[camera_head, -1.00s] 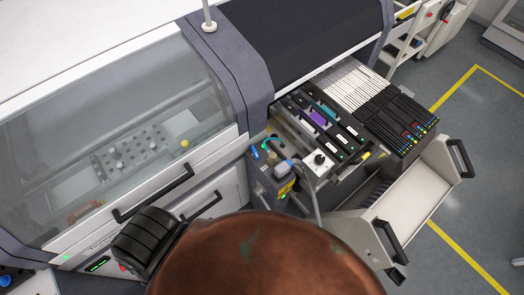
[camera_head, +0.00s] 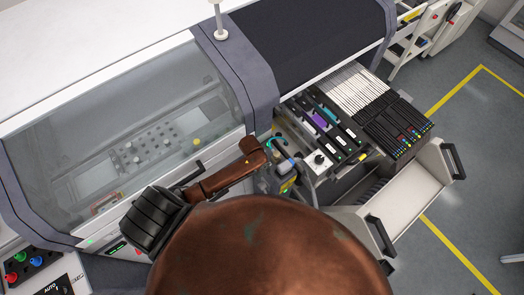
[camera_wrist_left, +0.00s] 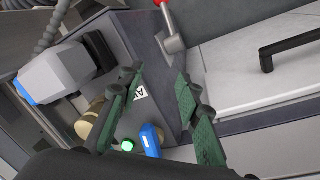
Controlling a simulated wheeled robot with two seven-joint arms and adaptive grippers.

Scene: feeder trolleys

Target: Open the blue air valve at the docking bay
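The blue air valve handle (camera_wrist_left: 151,140) shows in the left wrist view on a grey panel, beside a lit green lamp (camera_wrist_left: 127,145) and below a label that seems to begin "AI". My left gripper (camera_wrist_left: 158,76) is open, its two dark green fingers apart. In that picture the handle lies low between the fingers, closer to the right one; I cannot tell whether they touch it. In the head view my left gripper (camera_head: 254,157) is over the docking bay's panel and hides the handle. My right gripper is not in view.
A grey plug with a blue ring (camera_wrist_left: 55,75), brass fittings (camera_wrist_left: 88,125) and a red-knobbed lever (camera_wrist_left: 168,35) surround the panel. A black door handle (camera_wrist_left: 285,50) is at right. The feeder trolley's white tray (camera_head: 405,195) stands to the right.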

